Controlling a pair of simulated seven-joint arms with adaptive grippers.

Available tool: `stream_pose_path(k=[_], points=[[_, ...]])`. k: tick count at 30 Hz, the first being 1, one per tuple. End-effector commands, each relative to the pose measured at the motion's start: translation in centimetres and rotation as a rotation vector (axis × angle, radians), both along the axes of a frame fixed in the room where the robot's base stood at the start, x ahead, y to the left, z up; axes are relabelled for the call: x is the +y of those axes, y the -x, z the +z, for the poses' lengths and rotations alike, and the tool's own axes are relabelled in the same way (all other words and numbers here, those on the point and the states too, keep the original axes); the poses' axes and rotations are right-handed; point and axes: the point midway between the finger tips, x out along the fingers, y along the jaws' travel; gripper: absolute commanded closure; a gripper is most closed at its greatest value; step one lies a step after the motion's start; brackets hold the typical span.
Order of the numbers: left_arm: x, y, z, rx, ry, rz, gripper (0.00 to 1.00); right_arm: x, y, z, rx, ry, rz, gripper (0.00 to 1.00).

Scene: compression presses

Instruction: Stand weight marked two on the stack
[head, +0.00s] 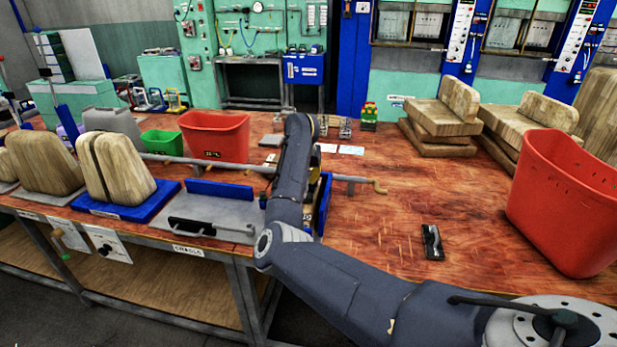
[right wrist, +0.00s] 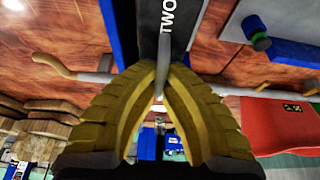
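My right gripper (head: 313,182) is mostly hidden behind my own forearm in the head view, over the workbench. In the right wrist view its yellow fingers (right wrist: 162,95) close around the grey handle of a black weight marked TWO (right wrist: 172,22). Only part of that weight shows; whether it touches what is below cannot be told. A blue plate (head: 325,203) stands beside it. Another dark piece with a handle (head: 432,242) lies alone on the table. My left gripper is not in view.
Wooden blocks (head: 117,167) stand on a blue base at left. Red bins (head: 215,135) (head: 570,200) stand at the back and right. Wooden pieces (head: 445,115) are stacked at the back right. A long crank rod (head: 350,179) crosses the bench. The right-centre tabletop is largely clear.

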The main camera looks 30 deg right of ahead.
Motion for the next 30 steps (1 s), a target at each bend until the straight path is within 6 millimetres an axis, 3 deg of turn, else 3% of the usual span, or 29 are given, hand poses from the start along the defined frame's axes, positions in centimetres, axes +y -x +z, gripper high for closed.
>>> stream_pose_path(k=[30], points=[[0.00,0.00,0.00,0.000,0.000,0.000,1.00,-0.04,-0.11,-0.50,-0.005,0.003,-0.001,1.00]])
